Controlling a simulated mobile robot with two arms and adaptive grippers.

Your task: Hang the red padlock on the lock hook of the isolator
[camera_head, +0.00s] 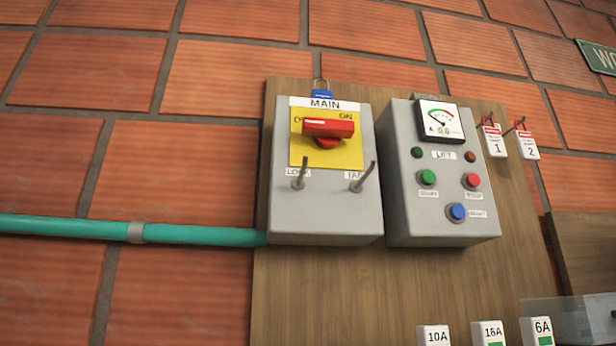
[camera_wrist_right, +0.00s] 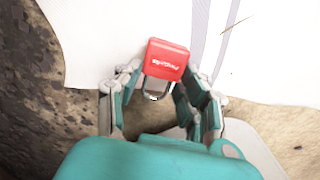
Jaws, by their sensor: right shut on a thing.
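The isolator (camera_head: 325,218) is a grey box marked MAIN on a wooden board. Its red rotary handle (camera_head: 328,128) lies roughly level on a yellow plate. A similar tag hook (camera_head: 363,177) is at the lower right. In the right wrist view my right gripper (camera_wrist_right: 159,88) is shut on the red padlock (camera_wrist_right: 166,58), with the body beyond the fingertips and the shackle between the fingers. Neither gripper shows in the head view.
A grey lift box (camera_head: 445,225) with a gauge and buttons is beside the isolator. Numbered tags (camera_head: 495,142) hang at its right. A blue item (camera_head: 322,94) with a loop is above MAIN. A teal pipe (camera_head: 70,228) enters from the left. Fuses (camera_head: 488,333) are below.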

